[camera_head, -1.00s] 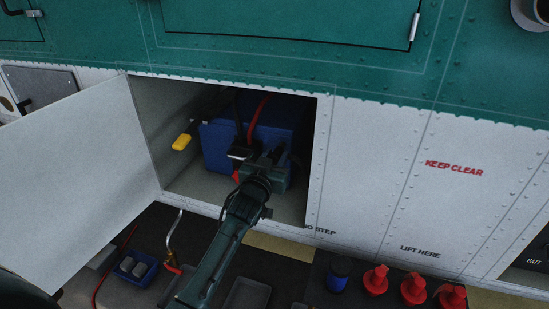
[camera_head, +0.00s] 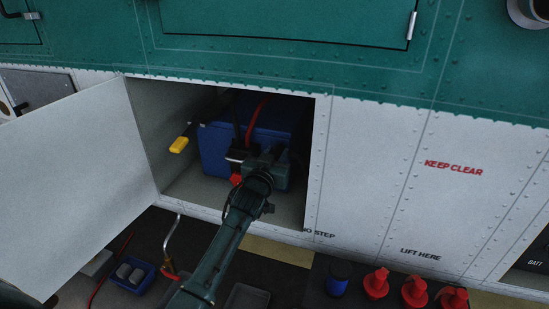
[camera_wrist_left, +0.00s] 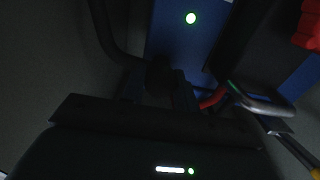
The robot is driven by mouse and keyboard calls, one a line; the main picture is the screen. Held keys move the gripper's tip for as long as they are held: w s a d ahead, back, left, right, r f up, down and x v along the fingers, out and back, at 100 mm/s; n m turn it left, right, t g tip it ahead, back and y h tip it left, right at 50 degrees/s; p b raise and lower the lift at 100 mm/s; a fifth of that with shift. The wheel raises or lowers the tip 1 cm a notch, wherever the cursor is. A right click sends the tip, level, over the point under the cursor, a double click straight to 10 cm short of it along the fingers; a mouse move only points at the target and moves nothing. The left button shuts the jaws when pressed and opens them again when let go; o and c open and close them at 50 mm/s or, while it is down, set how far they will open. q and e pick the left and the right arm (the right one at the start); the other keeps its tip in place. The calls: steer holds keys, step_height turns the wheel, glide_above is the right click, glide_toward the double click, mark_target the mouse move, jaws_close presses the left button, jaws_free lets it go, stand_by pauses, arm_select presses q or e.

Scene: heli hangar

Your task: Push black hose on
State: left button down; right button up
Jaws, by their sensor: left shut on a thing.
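A blue battery box (camera_head: 214,148) stands in the open bay. The black hose (camera_head: 237,112) comes down in front of it, and it also shows in the left wrist view (camera_wrist_left: 103,30), curving down to the jaws. My left gripper (camera_head: 240,157) is in the bay in front of the box. In the left wrist view my left gripper (camera_wrist_left: 160,85) is shut on the dark hose end, close to the blue face. What the hose end touches is too dark to tell. My right gripper is not in view.
A red cable (camera_head: 257,112) rises beside the hose. A yellow-ended lead (camera_head: 179,145) hangs at the bay's left. The open white door (camera_head: 75,180) stands left of the bay. Red caps (camera_head: 376,282) and a blue jar (camera_head: 338,278) stand below on the right.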

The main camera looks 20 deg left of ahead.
arm_select(q)
steer(key=c, duration=1.5)
jaws_free()
steer(key=shift+w+r, duration=0.1)
steer(key=shift+r, duration=0.1)
steer(key=o, duration=0.4)
steer(key=shift+w+f, duration=0.1)
steer(key=shift+f, duration=0.05)
steer(key=s, duration=1.3)
steer(key=shift+s+a+b, duration=0.15)
steer(key=shift+a+b, duration=0.05)
steer(key=shift+b, duration=0.1)
steer(key=s+d+f+m+g+h, duration=0.1)
steer(key=s+d+f+g, duration=0.1)
steer(key=s+f, duration=0.8)
steer(key=s+d+f+m+g+h+p, duration=0.1)
steer(key=s+f+g, duration=0.4)
steer(key=s+f, duration=0.5)
steer(key=s+d, duration=0.1)
steer(key=s, duration=0.3)
steer(key=shift+d+m+h, duration=0.3)
steer(key=shift+d+h, duration=0.1)
